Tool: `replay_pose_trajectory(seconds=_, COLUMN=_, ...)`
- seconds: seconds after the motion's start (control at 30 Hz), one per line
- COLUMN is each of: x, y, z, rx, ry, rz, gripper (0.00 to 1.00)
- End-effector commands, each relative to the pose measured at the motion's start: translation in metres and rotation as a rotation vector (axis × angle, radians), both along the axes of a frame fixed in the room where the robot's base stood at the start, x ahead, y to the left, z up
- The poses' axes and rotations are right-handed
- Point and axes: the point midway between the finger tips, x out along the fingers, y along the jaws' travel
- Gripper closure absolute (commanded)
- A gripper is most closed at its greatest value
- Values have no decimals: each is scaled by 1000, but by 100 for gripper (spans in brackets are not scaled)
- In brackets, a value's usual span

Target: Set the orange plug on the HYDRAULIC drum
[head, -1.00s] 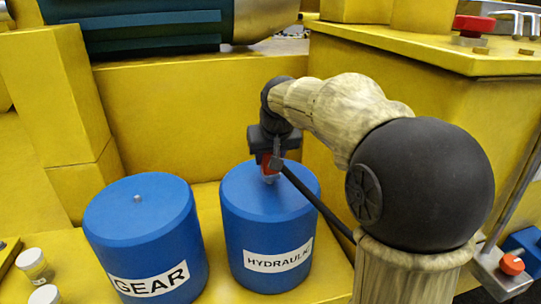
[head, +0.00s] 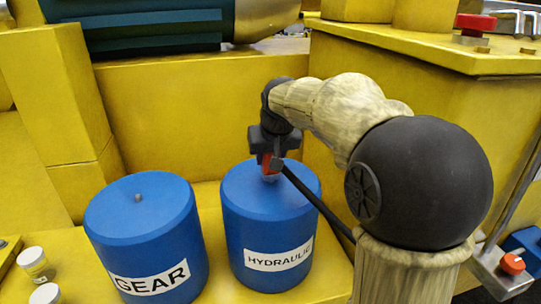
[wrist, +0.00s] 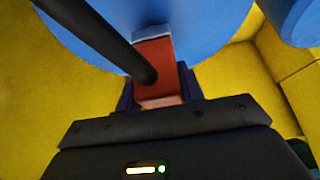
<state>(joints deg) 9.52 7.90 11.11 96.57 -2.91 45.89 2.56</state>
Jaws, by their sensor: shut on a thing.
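The blue HYDRAULIC drum (head: 240,235) stands upright on the yellow ledge, with its white label facing me. My gripper (head: 269,163) is over the drum's top and is shut on the orange plug (head: 264,160). In the wrist view the plug (wrist: 153,60) shows as an orange-red block between the fingers. Its pale grey end points at the blue drum top (wrist: 190,25). The end looks at or very close to the top; I cannot tell whether it touches. A dark rod crosses in front of the plug and hides part of it.
The blue GEAR drum (head: 140,230) stands left of the HYDRAULIC drum, with a small grey knob on top. White-capped jars (head: 33,262) are at the lower left. A yellow wall (head: 180,110) rises behind. A grey box with an orange knob (head: 512,264) is at right.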

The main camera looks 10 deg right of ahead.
Motion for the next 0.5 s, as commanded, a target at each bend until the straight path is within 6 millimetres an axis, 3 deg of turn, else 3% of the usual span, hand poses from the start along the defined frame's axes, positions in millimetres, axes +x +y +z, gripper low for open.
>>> replay_pose_trajectory(seconds=0.5, x=0, y=0, z=-6, rx=0, ry=-3, rz=0, gripper=99)
